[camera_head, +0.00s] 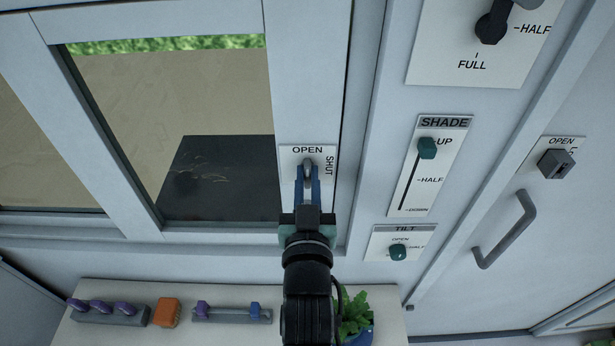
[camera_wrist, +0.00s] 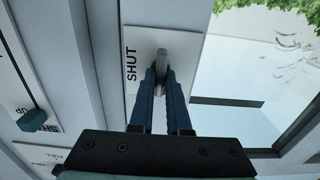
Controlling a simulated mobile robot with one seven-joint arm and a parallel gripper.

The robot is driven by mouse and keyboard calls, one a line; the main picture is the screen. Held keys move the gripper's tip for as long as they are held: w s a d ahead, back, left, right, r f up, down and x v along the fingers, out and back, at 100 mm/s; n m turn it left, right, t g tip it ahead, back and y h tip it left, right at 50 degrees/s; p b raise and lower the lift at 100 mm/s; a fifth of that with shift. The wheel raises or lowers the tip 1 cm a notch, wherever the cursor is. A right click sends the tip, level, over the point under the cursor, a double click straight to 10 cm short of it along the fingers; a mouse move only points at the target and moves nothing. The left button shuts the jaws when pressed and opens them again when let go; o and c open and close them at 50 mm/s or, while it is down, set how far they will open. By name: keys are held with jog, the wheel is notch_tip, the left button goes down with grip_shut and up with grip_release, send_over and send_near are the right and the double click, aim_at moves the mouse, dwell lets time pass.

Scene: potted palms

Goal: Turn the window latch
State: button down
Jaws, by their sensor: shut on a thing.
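The window latch (camera_head: 308,172) is a small grey metal handle on a white plate (camera_head: 290,155) on the window frame. The plate reads OPEN at its top and SHUT down its right side in the head view. My gripper (camera_head: 308,180) has its blue fingers closed on the handle. The wrist view shows the grey latch (camera_wrist: 162,62) between the tips of my gripper (camera_wrist: 161,78). The handle points roughly toward OPEN in the head view. The fingers partly hide its lower part.
Right of the window are the SHADE slider (camera_head: 427,148), the TILT knob (camera_head: 397,252) and a dial (camera_head: 491,28). A door handle (camera_head: 505,230) stands out further right. Below, a shelf (camera_head: 250,291) holds a potted plant (camera_head: 355,315), an orange sponge-like block (camera_head: 167,312) and purple-knobbed racks (camera_head: 108,313).

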jog(key=shift+m, duration=0.3)
jog(key=m, duration=0.4)
jog(key=shift+d, duration=0.1)
jog(key=m, duration=0.5)
jog(key=shift+d+f, duration=0.1)
jog(key=shift+d+f+m+p, duration=0.1)
jog(key=shift+m+p, duration=1.05)
jog(key=shift+m, duration=0.9)
jog(key=shift+f+m+p, duration=0.1)
jog(key=shift+m+p, duration=1.05)
jog(key=shift+m, duration=0.9)
jog(key=c, duration=0.9)
grip_release()
